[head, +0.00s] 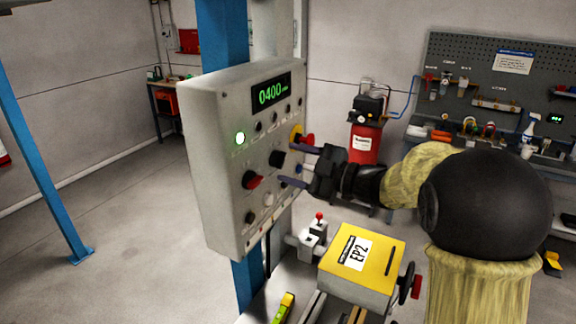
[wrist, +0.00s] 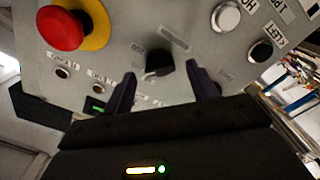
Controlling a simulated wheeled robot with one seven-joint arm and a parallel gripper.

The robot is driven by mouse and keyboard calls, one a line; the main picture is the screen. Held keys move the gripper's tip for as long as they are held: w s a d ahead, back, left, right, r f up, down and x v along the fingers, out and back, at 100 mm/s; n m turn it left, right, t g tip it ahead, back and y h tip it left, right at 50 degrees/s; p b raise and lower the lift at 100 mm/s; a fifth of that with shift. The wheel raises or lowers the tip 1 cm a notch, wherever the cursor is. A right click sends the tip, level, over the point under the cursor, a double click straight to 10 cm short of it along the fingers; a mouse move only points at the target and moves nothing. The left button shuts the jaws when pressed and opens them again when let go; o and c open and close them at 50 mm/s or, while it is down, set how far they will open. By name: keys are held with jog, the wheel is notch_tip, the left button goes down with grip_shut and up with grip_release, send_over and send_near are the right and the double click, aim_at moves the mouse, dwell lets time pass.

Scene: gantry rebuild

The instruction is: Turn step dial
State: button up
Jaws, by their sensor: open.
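The step dial appears to be the black knob (head: 277,158) on the front of the grey control box; its label is too small to read. In the wrist view the black dial (wrist: 158,63) has a pale pointer mark. My gripper (head: 294,165) is open in front of the panel. In the wrist view its two dark fingers (wrist: 160,70) stand apart on either side of the dial, with gaps to it. I cannot tell the exact depth of the fingertips.
The control box (head: 213,165) hangs on a blue post and shows a green 0400 readout (head: 271,91). A red emergency stop (wrist: 60,28) on yellow, a red knob (head: 252,180) and several buttons surround the dial. A yellow EP2 box (head: 375,262) stands below.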

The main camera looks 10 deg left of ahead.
jog(key=b+v, duration=0.5)
jog(key=v, duration=1)
jog(key=shift+d+b, duration=0.2)
jog(key=shift+b, duration=0.15)
jog(key=shift+f, duration=0.1)
jog(key=w+d+f+m+t+h, duration=0.3)
jog(key=w+m+t+h, duration=0.3)
jog(key=m+t, duration=0.15)
jog(key=d+f+m+h, duration=0.5)
jog(key=f+m+h, duration=0.3)
jog(key=f, duration=0.2)
jog(key=s+f+m+g+h, duration=0.1)
jog(key=s+f+m+g, duration=0.2)
jog(key=s+f+g, duration=0.3)
jog(key=s+a+f+m+g+h, duration=0.1)
jog(key=s+f+m+g, duration=0.3)
jog(key=s+f, duration=0.7)
jog(key=s+g, duration=0.1)
jog(key=s, duration=0.4)
jog(key=shift+a+g+h, duration=0.3)
jog(key=shift+a+g, duration=0.05)
